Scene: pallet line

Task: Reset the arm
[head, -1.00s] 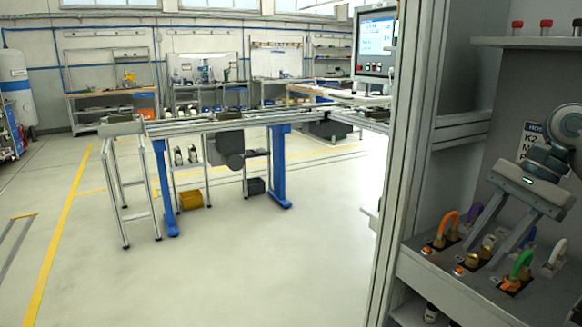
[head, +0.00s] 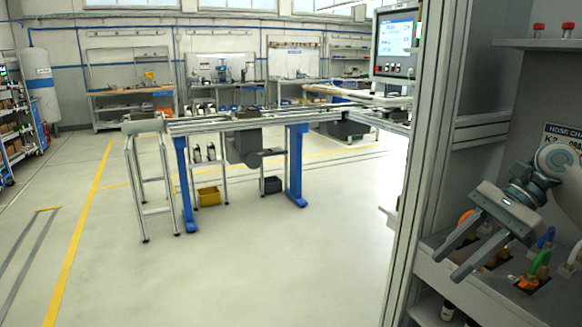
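My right gripper (head: 447,264) is at the right of the head view, in front of the shelf of a grey cabinet. Its two long fingers are spread apart with a gap between them, and nothing shows between them. The fingers point down and to the left, above the shelf's front edge. Behind and right of it are coloured hose loops with brass fittings: a green one (head: 540,262), a blue one (head: 546,238) and an orange one partly hidden by the gripper. My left gripper is not in view.
The cabinet's upright frame post (head: 428,160) stands just left of the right gripper. A label sign (head: 560,135) is on the cabinet's back wall. A conveyor (head: 235,122) with blue legs stands further off, with a yellow bin (head: 209,196) under it. The floor in front is clear.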

